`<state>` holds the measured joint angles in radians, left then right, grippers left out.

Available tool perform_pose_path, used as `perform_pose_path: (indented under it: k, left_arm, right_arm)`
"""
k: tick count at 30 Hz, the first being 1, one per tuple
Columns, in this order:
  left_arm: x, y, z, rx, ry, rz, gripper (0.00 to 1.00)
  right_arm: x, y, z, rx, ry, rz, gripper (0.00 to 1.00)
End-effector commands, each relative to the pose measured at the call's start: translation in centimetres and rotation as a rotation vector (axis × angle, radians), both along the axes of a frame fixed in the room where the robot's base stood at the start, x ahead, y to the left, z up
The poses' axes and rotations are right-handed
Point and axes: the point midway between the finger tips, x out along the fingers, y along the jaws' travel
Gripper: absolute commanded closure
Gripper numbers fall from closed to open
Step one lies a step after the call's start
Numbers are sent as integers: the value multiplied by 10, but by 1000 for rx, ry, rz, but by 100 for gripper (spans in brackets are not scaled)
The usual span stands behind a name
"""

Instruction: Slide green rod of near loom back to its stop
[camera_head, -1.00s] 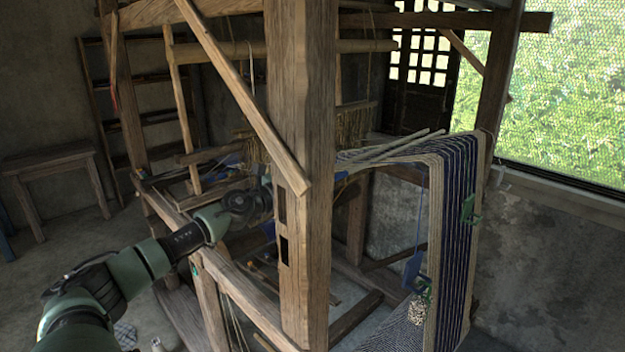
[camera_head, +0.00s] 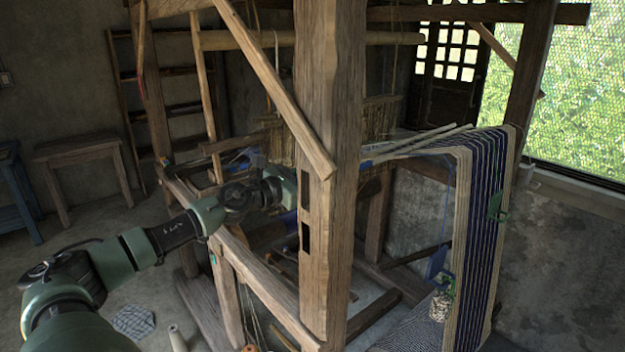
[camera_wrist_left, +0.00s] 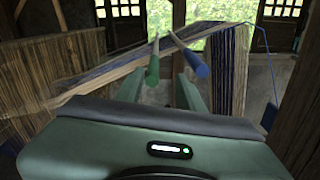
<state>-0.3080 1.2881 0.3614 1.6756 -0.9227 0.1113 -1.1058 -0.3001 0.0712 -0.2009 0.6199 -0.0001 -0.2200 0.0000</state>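In the left wrist view the green-ended rod (camera_wrist_left: 152,68) points toward me, with a blue-ended rod (camera_wrist_left: 196,64) to its right. Two pale rods (camera_head: 408,142) lie over the striped warp in the head view; their coloured ends are hidden behind the post. My left gripper (camera_wrist_left: 160,76) has its two fingers apart. The green end shows between them in the picture; the blue end shows above the right finger. I see no contact, and depth is unclear. In the head view my left arm (camera_head: 178,235) reaches behind the post, which hides the fingers. My right gripper is not in view.
A thick wooden post (camera_head: 328,190) with a diagonal brace (camera_head: 272,85) stands in front of the loom's middle. Blue-striped warp (camera_head: 475,245) hangs at the right. A stool (camera_head: 80,152) stands at the back left. A checked cloth (camera_head: 133,321) and a cone (camera_head: 177,338) lie on the floor.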

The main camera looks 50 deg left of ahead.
Motion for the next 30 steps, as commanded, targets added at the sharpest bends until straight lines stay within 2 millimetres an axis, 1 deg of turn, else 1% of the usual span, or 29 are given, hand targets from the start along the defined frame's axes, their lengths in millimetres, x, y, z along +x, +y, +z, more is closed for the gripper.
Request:
perform_pose_path:
  k: [1,3,9,30]
  left_arm:
    - [-5,0,-1,-5,5,0,62]
    - [-11,0,-1,-3,3,0,62]
    - [-20,1,0,-1,2,0,62]
    - [-21,2,0,0,1,1,62]
  right_arm:
    - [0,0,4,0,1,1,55]
    - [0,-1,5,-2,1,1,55]
    - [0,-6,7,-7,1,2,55]
    - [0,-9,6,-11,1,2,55]
